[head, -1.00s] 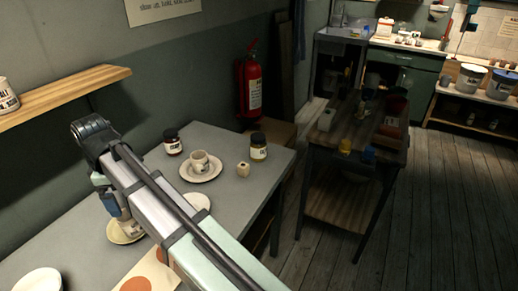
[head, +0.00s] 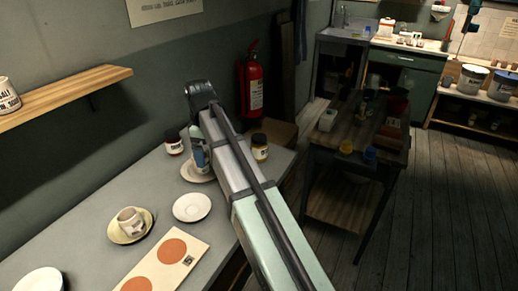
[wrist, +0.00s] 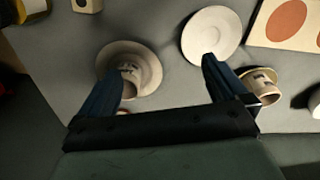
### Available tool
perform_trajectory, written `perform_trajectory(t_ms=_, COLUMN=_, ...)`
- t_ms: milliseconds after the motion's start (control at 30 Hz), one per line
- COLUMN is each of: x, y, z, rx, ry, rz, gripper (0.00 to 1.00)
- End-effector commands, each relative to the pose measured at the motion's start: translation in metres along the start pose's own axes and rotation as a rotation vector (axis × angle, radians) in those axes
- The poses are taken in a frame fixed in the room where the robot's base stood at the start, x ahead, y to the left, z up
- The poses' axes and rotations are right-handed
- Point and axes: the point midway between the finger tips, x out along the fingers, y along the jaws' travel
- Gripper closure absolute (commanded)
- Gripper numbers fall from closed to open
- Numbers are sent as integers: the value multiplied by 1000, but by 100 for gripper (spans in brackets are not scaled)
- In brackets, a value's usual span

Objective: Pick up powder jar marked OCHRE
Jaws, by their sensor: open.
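Two small dark-lidded jars stand at the back of the grey table. One (head: 260,148) has a yellow band and a pale label and is right of my arm. The other (head: 173,144) has dark red contents and is left of my gripper. Their lettering is too small to read. My gripper (head: 200,160) is open and empty over a saucer with a cup, which it partly hides in the head view. In the wrist view the cup (wrist: 130,72) is near my left finger, and the yellow-banded jar (wrist: 32,8) is cut off at the top left.
A plain white saucer (head: 192,207), a cup (head: 131,221) on a yellowish saucer and a card with red dots (head: 165,262) lie nearer. A small pale block (wrist: 87,5) is near the yellow-banded jar. A wooden shelf (head: 70,95) juts from the left wall.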

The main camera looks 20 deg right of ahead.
Motion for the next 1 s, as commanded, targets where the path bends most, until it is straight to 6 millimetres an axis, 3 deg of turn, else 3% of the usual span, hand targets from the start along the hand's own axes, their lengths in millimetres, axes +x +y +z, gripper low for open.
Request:
perform_trajectory(t_ms=33, x=-2, y=19, z=14, rx=34, ry=0, rz=0, gripper=0)
perform_trajectory(t_ms=200, x=-7, y=70, z=60, rx=132, ry=4, rz=2, gripper=0)
perform_trajectory(t_ms=600, x=-18, y=154, z=136, rx=343, ry=26, rz=23, gripper=0)
perform_trajectory(t_ms=733, x=-26, y=186, z=144, rx=469, ry=47, rz=40, gripper=0)
perform_trajectory(t_ms=1000, x=-32, y=211, z=128, rx=744, ry=100, rz=69, gripper=0)
